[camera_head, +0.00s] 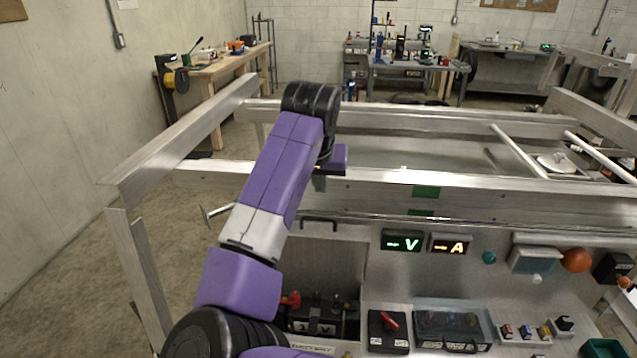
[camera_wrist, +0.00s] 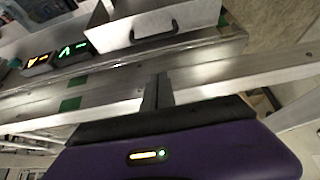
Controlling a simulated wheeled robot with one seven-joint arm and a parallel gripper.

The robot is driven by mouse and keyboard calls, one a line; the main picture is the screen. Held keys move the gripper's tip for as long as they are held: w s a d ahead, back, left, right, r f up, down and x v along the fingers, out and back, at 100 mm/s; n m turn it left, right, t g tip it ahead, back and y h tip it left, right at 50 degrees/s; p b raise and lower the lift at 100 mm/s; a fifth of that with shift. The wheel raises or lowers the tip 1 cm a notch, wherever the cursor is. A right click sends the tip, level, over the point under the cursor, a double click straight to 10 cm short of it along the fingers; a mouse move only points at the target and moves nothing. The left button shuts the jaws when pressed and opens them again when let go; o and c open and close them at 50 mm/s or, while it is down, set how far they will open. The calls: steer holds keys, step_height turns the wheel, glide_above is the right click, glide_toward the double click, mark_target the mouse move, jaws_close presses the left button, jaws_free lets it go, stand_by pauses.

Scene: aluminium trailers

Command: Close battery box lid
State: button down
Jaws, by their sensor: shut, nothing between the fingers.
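The battery box holds a dark battery (camera_head: 318,315) with a red terminal cap at its left, low in the head view. A grey panel (camera_head: 325,265), seemingly the raised lid, stands upright behind the battery. A black handle (camera_head: 319,221) shows at its upper edge. In the wrist view the grey panel (camera_wrist: 185,18) and handle (camera_wrist: 153,34) are at the top. My gripper (camera_head: 320,184) is above and behind the handle, apart from it. In the wrist view its fingers (camera_wrist: 157,90) are together and empty, in front of the metal rail. My arm hides the box's left side.
Aluminium rails (camera_head: 400,180) with green tape cross behind the panel. Lit V and A displays (camera_head: 403,241) are right of it. A switch box (camera_head: 388,328) and a clear-covered box (camera_head: 450,325) stand right of the battery. The concrete floor at left is open.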

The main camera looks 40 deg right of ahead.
steer(key=p, duration=0.1)
glide_above(320, 228)
steer(key=w+d, duration=0.3)
steer(key=f, duration=0.6)
steer(key=shift+s+d, duration=0.1)
steer(key=shift+s, duration=0.15)
steer(key=shift+s+a+p, duration=0.65)
steer(key=shift+s+a, duration=0.05)
steer(key=shift+a, duration=0.35)
steer(key=shift+s+a+f, duration=0.35)
steer(key=shift+s+a, duration=0.15)
steer(key=shift+s, duration=0.05)
steer(key=shift+a+f, duration=0.1)
